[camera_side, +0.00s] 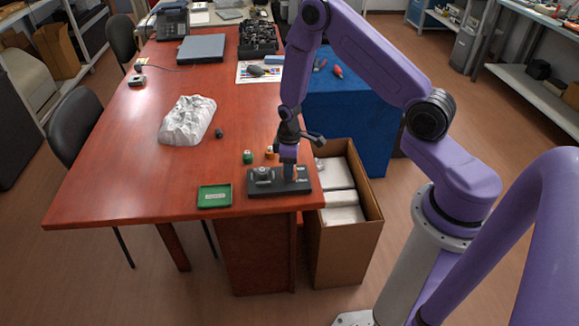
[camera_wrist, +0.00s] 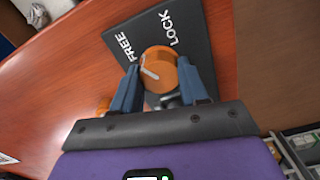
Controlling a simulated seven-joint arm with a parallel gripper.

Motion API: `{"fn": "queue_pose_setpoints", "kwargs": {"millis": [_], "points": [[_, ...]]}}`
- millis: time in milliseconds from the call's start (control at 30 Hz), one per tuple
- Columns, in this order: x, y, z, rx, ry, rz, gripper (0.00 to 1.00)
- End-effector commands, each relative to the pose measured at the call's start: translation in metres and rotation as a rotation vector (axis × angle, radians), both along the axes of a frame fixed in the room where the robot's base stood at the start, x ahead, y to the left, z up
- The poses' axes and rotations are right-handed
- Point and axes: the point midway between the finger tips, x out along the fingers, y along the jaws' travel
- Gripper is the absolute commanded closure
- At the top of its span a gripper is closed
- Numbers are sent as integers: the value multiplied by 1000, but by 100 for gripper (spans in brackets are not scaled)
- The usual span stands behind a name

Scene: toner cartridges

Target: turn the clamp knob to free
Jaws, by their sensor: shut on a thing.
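The clamp knob (camera_wrist: 162,60) is orange and round. It stands on a black plate (camera_wrist: 205,65) printed with FREE at its left and LOCK at its upper right in the wrist view. A white line on the knob lies on its left part, on the FREE side; I cannot tell if it lines up exactly with the word. My gripper (camera_wrist: 160,74) has its two blue fingers on either side of the knob, shut on it. In the side view my gripper (camera_side: 289,160) points down at the right part of the black plate (camera_side: 262,189); the fingers mostly hide the knob there.
A grey metal piece (camera_side: 262,173) is on the plate's left part. A green tray (camera_side: 215,196) lies to the left. A green-topped item (camera_side: 248,156) and an orange one (camera_side: 269,153) stand behind. An open carton (camera_side: 366,236) is right of the table edge.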

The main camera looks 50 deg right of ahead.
Motion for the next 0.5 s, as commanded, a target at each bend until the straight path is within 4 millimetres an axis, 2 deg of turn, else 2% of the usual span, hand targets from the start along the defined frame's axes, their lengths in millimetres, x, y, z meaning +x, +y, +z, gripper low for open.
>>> {"fn": "queue_pose_setpoints", "kwargs": {"millis": [200, 500], "points": [[2, 1, 1, 0, -6, 132, 87], [2, 1, 1, 0, -6, 221, 87]]}}
